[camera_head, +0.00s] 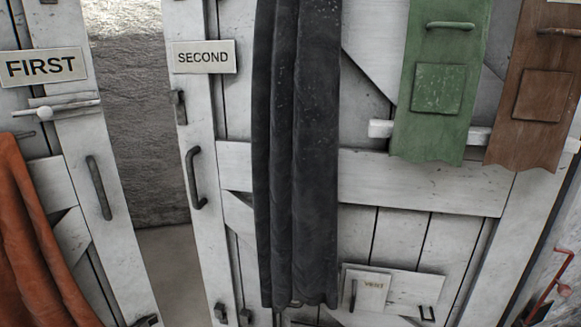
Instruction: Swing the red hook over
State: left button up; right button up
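A thin red bent rod (549,287), which looks like the red hook, shows at the far right edge of the head view, low down. It stands slanted against a grey speckled surface. Its upper end bends over near the right edge, and its lower end reaches the bottom right corner. A small red knob sits on it near the right edge, where the picture cuts off the rest. Neither of my grippers is in view.
White plank doors bear the signs FIRST (42,67) and SECOND (204,57), with a gap between them.

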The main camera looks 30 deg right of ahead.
aim_at(564, 290)
jog(key=z, duration=2.65)
